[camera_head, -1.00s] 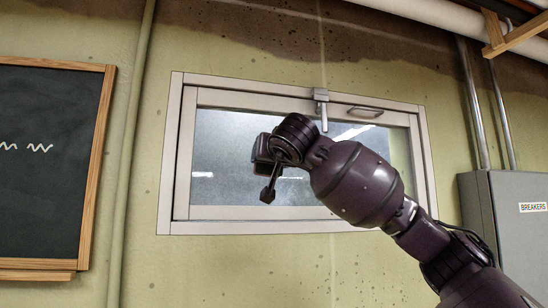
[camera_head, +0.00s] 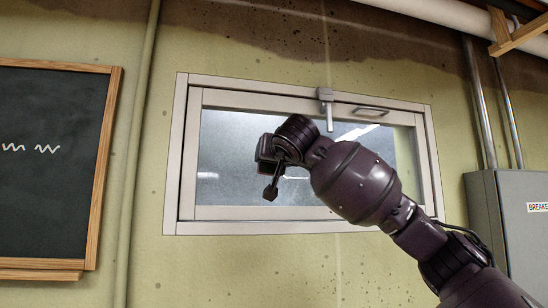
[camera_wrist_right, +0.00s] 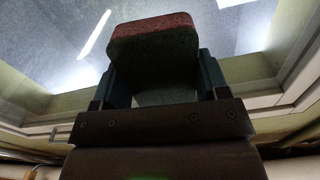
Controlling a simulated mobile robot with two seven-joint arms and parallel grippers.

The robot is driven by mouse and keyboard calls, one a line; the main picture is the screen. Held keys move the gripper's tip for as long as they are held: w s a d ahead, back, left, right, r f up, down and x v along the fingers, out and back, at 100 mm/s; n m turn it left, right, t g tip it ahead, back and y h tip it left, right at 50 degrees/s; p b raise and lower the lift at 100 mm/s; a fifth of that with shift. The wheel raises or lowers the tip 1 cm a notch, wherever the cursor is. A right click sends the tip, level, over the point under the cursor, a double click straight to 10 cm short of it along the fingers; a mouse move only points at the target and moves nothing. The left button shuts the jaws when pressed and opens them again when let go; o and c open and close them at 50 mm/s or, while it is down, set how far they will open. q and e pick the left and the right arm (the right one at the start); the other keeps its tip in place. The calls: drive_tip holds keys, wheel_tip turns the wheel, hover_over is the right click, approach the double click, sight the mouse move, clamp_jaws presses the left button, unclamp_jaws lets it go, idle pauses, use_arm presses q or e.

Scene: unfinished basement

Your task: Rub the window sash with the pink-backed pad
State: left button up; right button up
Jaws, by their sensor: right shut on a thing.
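The window sash (camera_head: 260,213) is a pale frame around a grey, hazy pane, set in the wall ahead, with a latch (camera_head: 326,105) and a handle (camera_head: 370,112) at its top. My right gripper (camera_head: 268,152) is in front of the left half of the pane. In the right wrist view, my right gripper (camera_wrist_right: 158,75) is shut on the pad (camera_wrist_right: 155,42), a dark grey-green block with a dull pinkish-red layer along its edge. The pane lies behind the pad. Whether the pad touches the glass I cannot tell. The pad is mostly hidden in the head view. My left gripper is out of view.
A wood-framed chalkboard (camera_head: 50,160) hangs at the left beside a vertical pipe (camera_head: 138,150). A grey breaker box (camera_head: 505,230) stands at the right below metal conduits. A thick pipe (camera_head: 430,18) runs along the top right. The wall below the window is clear.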

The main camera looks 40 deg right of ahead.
drive_tip(key=shift+x, duration=1.05)
idle(0.4)
drive_tip(key=shift+s+d, duration=0.5)
drive_tip(key=shift+d, duration=0.4)
drive_tip(key=shift+s+d, duration=0.45)
drive_tip(key=shift+d, duration=0.45)
drive_tip(key=shift+a, duration=0.15)
drive_tip(key=shift+w+a, duration=0.5)
drive_tip(key=shift+a, duration=0.3)
drive_tip(key=shift+w+a, duration=0.5)
drive_tip(key=shift+a, duration=0.3)
drive_tip(key=shift+s+a+f, duration=0.1)
drive_tip(key=shift+s+a, duration=0.15)
drive_tip(key=shift+a, duration=0.15)
drive_tip(key=shift+b+v, duration=0.4)
drive_tip(key=shift+v, duration=2.05)
